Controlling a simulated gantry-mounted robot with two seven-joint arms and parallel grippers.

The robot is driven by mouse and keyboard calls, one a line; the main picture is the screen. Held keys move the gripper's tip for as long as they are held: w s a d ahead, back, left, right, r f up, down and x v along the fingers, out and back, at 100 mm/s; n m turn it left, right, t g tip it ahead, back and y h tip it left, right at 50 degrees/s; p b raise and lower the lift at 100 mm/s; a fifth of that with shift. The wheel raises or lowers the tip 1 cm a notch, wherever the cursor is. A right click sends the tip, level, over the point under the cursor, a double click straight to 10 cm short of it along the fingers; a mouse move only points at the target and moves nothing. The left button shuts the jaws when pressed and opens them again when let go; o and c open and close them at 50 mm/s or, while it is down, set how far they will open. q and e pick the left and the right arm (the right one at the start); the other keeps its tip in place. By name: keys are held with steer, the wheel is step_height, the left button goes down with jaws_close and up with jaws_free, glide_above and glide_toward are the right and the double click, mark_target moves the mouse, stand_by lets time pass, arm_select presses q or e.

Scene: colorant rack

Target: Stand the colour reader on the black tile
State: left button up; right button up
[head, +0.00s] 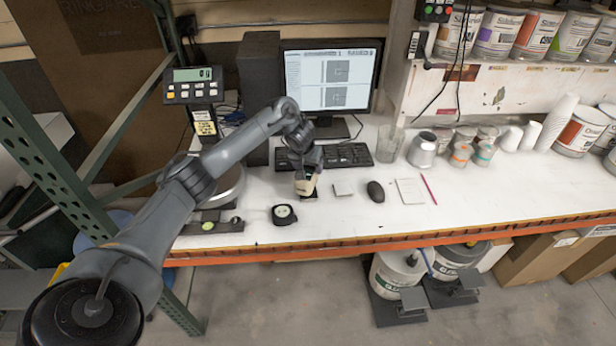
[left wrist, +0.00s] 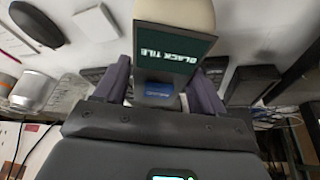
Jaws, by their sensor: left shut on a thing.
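The colour reader (head: 305,187) has a cream body and hangs from my left gripper (head: 308,172) over the front middle of the bench. In the left wrist view the reader (left wrist: 174,45) sits between the two fingers (left wrist: 162,88), its dark screen reading "BLACK TILE". My left gripper is shut on it. A small dark patch, which looks like the black tile (head: 311,196), shows right under the reader, mostly hidden by it. I cannot tell whether the reader touches it. My right gripper is not in view.
A pale square tile (head: 343,188), a black mouse (head: 376,192) and a notepad (head: 410,191) lie to the right. A tape measure (head: 284,215) is at the front left. The keyboard (head: 340,156) and monitor (head: 328,82) stand behind. The bench's front edge is close.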

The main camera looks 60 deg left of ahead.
arm_select(q)
steer(key=shift+f, duration=1.9)
steer(key=shift+f, duration=0.15)
steer(key=o, duration=1.7)
steer(key=shift+o, duration=0.2)
